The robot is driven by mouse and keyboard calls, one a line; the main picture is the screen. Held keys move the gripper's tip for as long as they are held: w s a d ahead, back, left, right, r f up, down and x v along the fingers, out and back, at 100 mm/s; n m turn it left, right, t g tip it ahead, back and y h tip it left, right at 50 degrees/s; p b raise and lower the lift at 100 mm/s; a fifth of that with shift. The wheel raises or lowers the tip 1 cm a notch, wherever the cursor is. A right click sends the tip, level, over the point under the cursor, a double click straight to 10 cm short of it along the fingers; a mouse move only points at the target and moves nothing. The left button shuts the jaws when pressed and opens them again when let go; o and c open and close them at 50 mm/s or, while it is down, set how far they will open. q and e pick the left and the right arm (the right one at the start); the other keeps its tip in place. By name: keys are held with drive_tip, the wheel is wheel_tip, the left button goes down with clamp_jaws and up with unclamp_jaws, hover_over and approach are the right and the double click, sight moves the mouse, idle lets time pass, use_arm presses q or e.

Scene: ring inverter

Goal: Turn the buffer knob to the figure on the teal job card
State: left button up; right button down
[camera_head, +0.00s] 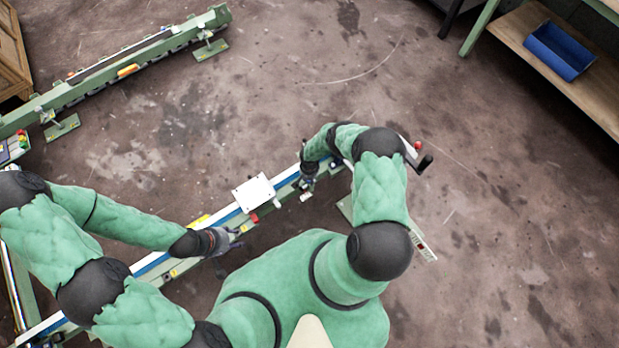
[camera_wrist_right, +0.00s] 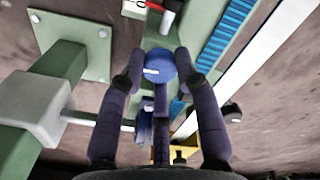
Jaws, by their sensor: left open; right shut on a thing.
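In the right wrist view a round blue knob (camera_wrist_right: 160,66) with a short white mark sits between the fingertips of my right gripper (camera_wrist_right: 160,72), which is shut on it. In the head view this gripper (camera_head: 307,181) is at the front side of the green rail, and the knob is hidden there. My left gripper (camera_head: 232,240) is open over the rail further left, apart from the right one. I cannot make out a teal job card or any figure on one.
A white plate (camera_head: 254,193) lies on the rail between my grippers. A green post (camera_wrist_right: 55,75) stands left of my fingers. A second rail (camera_head: 130,65) lies at the back left. A blue bin (camera_head: 560,50) sits on a shelf.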

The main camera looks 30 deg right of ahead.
drive_tip(key=c, duration=0.9)
unclamp_jaws()
drive_tip(key=shift+r, duration=0.1)
drive_tip(key=shift+r, duration=0.45)
wheel_tip(320, 180, up, 11)
drive_tip(key=shift+f, duration=0.1)
